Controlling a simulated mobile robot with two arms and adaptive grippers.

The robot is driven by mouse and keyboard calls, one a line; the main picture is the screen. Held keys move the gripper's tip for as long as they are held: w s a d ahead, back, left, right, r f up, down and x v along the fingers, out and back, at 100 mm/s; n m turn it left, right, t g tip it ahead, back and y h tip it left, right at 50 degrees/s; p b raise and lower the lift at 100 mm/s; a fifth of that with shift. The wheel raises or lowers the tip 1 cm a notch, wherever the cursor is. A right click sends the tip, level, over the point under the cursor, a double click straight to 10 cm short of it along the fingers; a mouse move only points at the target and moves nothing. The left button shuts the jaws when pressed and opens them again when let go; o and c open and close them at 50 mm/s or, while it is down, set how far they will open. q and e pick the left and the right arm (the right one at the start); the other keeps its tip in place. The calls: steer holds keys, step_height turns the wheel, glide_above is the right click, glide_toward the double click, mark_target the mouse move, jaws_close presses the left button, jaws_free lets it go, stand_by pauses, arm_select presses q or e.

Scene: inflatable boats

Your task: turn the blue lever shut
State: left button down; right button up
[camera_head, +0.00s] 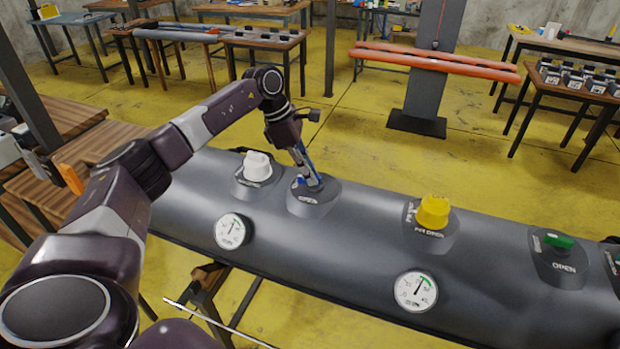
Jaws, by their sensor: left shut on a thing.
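The blue lever (312,180) stands on a dark valve patch on the grey inflatable tube (350,240), with lettering in front of it that I cannot read surely. My left gripper (308,176) reaches down onto the lever from above and is shut on it. The gripper's fingers hide much of the lever, so its exact turn is hard to tell. My right gripper is not in view.
A white knob (257,164) sits just left of the lever. A yellow knob (433,211) and a green lever (558,241) marked OPEN sit to the right. Two gauges, a left one (233,231) and a right one (416,291), face me. Tables stand behind.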

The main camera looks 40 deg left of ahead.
arm_select(q)
steer(key=shift+w+a+m+g+b, duration=0.15)
steer(key=shift+m+g+b, duration=0.15)
steer(key=shift+m, duration=0.5)
steer(key=shift+w+m+g+b, duration=0.15)
steer(key=shift+m+g, duration=0.15)
steer(key=shift+m, duration=0.5)
steer(key=shift+s, duration=0.1)
steer(key=c, duration=2)
jaws_free()
steer(key=shift+o, duration=0.2)
steer(key=shift+r, duration=0.1)
steer(key=v, duration=1.1)
steer(key=shift+a+r, duration=0.3)
steer(key=shift+a, duration=0.05)
